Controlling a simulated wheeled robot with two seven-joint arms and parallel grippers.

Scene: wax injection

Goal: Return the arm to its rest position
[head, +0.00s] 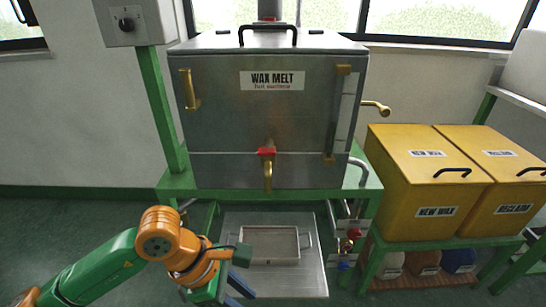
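My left arm comes in from the lower left, green with an orange wrist. My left gripper (241,286) is low in the picture, in front of the left part of the metal tray under the wax melt tank. Its dark bluish fingers are small and partly hidden by the wrist, so I cannot tell whether they are open or shut. I see nothing clearly held in it. My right arm and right gripper are not in view.
The steel wax melt tank (225,120) stands on a green stand, with a red-topped brass tap (267,168) at its front. Below is a metal tray (300,286) with a shallow rectangular pan (270,246). Yellow bins (425,180) stand at right. The floor at left is clear.

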